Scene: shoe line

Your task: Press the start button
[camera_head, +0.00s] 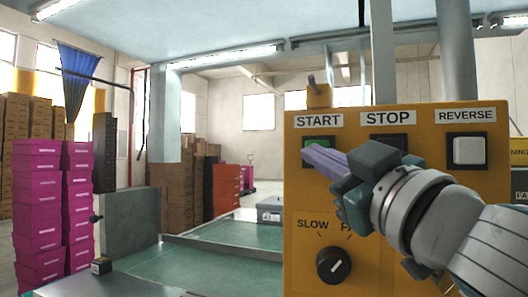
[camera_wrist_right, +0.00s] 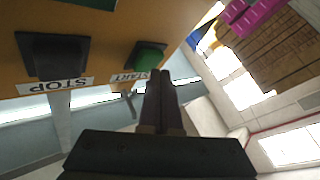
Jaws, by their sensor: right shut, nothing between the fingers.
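The green start button (camera_head: 317,143) sits under the START label on the yellow control panel (camera_head: 300,250). It also shows in the right wrist view (camera_wrist_right: 149,57), in a dark square frame. My right gripper (camera_head: 307,151) is shut and empty, its fingertips in front of the start button in the head view and covering part of it. In the right wrist view the closed fingertips (camera_wrist_right: 160,76) lie just below and beside the button; I cannot tell whether they touch it. My left gripper is not in view.
The stop button (camera_head: 390,142) and the white reverse button (camera_head: 467,150) are to the right on the same panel. A black speed knob (camera_head: 334,265) is below. A green conveyor belt (camera_head: 150,262) and stacked magenta boxes (camera_head: 38,220) stand to the left.

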